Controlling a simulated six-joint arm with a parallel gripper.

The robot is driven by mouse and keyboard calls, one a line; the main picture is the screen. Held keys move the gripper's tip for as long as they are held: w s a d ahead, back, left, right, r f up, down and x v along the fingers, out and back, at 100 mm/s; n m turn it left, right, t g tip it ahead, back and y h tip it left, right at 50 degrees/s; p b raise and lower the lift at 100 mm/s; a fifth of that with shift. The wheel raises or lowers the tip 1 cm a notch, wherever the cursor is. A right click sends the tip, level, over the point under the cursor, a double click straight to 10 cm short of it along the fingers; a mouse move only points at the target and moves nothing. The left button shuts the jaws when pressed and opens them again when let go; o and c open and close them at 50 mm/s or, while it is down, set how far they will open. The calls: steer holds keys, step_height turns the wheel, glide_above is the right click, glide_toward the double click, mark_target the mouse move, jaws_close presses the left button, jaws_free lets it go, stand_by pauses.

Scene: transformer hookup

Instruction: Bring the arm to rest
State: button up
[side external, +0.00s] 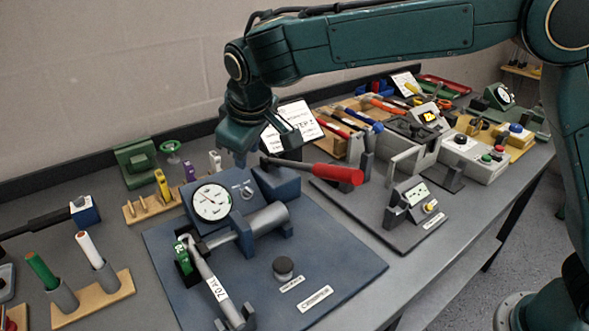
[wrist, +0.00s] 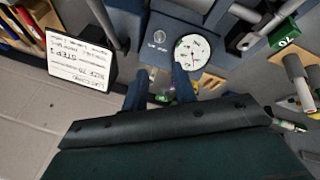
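My gripper (side external: 250,148) hangs above the back edge of the blue fixture board (side external: 345,255), behind the dial gauge (side external: 211,202). In the wrist view my gripper (wrist: 160,88) has its two fingers apart, with nothing held between them. The white dial gauge (wrist: 192,52) shows just past the fingertips in that view. A grey cylinder (side external: 262,222) lies in a cradle on the board. A tool tagged "70 AL" (side external: 212,283) lies at the board's front left, with a green block (side external: 183,255) at its upper end.
A white instruction card (side external: 292,122) stands close behind my gripper. Wooden racks with green (side external: 42,270) and white (side external: 89,248) handles stand at front left. The wall is behind the bench.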

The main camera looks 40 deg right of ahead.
steer(key=s+d+r+m, duration=0.2)
steer(key=s+d+r, duration=0.2)
steer(key=s+d, duration=0.4)
steer(key=s+d+r+m, duration=0.1)
steer(key=s+d+r, duration=0.4)
steer(key=d, duration=0.5)
steer(key=s+d+f+m, duration=0.1)
steer(key=s+d+f, duration=0.1)
steer(key=s, duration=0.8)
steer(key=s+d+f+m+y, duration=0.1)
steer(key=s+d+f, duration=0.2)
steer(key=s, duration=0.7)
steer(key=shift+d+f+m+t, duration=0.2)
steer(key=shift+d+m+t, duration=0.15)
steer(key=shift+d, duration=0.5)
